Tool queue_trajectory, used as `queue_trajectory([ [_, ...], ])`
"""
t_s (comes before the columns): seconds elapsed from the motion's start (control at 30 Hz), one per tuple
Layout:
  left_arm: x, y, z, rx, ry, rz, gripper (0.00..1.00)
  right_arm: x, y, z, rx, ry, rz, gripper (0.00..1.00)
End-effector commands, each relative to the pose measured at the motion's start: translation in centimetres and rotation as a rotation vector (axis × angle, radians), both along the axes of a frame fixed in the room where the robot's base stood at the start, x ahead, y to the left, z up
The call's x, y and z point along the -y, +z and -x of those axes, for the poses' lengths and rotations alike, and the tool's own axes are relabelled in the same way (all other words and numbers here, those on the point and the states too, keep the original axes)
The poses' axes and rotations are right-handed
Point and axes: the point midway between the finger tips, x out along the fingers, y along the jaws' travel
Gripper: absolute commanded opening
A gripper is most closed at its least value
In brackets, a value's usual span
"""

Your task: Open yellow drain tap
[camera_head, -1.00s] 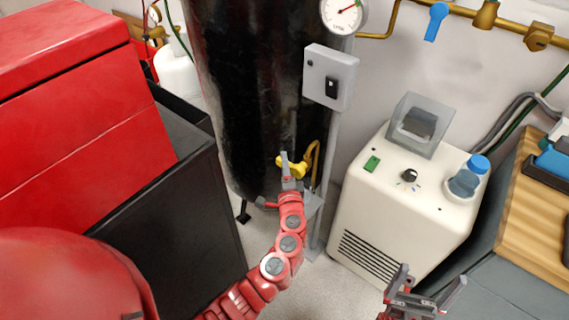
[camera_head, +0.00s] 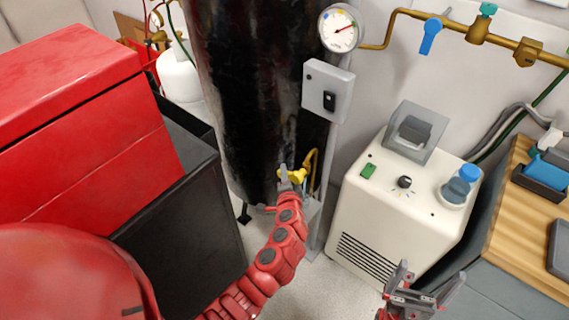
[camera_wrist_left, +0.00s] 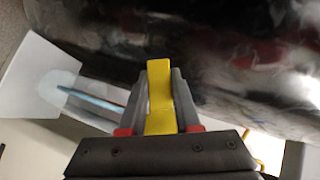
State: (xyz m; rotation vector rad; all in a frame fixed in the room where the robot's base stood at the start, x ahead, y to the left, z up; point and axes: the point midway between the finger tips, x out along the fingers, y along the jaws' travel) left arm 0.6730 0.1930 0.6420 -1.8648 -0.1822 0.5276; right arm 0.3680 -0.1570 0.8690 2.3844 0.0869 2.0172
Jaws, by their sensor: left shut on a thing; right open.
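The yellow drain tap (camera_head: 297,176) sits low on the front of the black tank (camera_head: 250,110), beside a brass pipe. My left gripper (camera_head: 284,178) is at the tap, its fingers partly covering it. In the left wrist view the yellow tap handle (camera_wrist_left: 160,100) stands between the two grey fingers of my left gripper (camera_wrist_left: 160,95), which is shut on it. The tap's body is hidden in that view. My right gripper (camera_head: 425,290) is open and empty at the lower right, in front of the cream machine.
A cream machine (camera_head: 400,215) with a blue-capped bottle (camera_head: 460,184) stands right of the tank. A grey switch box (camera_head: 328,90) and a gauge (camera_head: 339,28) are above the tap. A red cabinet (camera_head: 90,130) and a black box (camera_head: 185,210) fill the left.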

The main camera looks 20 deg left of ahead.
Motion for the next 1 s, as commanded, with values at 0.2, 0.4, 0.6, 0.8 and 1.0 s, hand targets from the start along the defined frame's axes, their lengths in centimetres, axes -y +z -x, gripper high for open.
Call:
queue_trajectory([
  [0.2, 0.1, -0.36, 0.08, -0.03, 0.001, 0.083, 0.0, 0.01, 1.3, -0.01, 0.0, 0.0, 0.0, 1.0],
  [0.4, 0.14, -0.46, 0.07, -0.029, 0.0, 0.082, 0.0, 0.0, 1.18, -0.01, 0.0, 0.0, 0.0, 1.0],
  [0.6, 0.15, -0.43, 0.06, -0.028, -0.001, 0.081, 0.61, 0.0, 1.18, -0.01, 0.0, 0.0, 0.0, 1.0],
  [0.8, 0.16, -0.4, 0.05, -0.029, -0.001, 0.08, 0.61, 0.0, 1.18, -0.01, 0.0, 0.0, 0.0, 1.0],
  [1.0, 0.44, -0.24, 0.62, -0.028, -0.003, 0.079, 0.61, 0.0, 1.18, -0.01, 0.0, 0.0, 0.0, 1.0],
])
